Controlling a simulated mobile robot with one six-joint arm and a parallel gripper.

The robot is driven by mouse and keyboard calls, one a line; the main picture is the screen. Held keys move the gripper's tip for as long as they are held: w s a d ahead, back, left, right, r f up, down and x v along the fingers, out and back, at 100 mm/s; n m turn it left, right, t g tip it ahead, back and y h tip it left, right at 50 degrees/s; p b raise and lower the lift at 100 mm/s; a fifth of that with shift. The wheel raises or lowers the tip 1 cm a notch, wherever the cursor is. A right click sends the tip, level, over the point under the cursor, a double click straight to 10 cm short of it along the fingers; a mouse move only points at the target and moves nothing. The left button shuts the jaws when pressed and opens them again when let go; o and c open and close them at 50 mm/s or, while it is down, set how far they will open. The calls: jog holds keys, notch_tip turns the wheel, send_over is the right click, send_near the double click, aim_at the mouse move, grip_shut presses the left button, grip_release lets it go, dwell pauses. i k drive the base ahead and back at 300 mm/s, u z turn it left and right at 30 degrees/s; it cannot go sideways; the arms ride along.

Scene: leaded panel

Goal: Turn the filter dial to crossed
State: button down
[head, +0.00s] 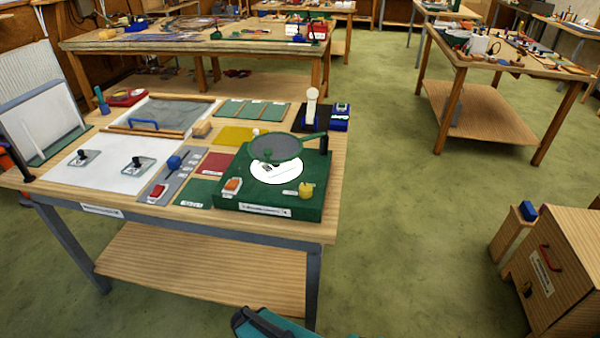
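A green box (268,208) sits at the front right corner of the near workbench. On its top is a bright white disc (275,174). My gripper is not in view.
The near workbench (328,190) also bears a grey strip with red and blue controls (171,178), coloured sheets, and a white board with black knobs (108,172). A small cream lamp-like piece (311,106) stands behind the box. Green floor (420,230) is clear to the right, up to a wooden cabinet (560,265).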

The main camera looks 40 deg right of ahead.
aim_at(305, 189)
jog(key=z, duration=0.85)
jog(key=k, duration=0.95)
jog(key=i, duration=0.85)
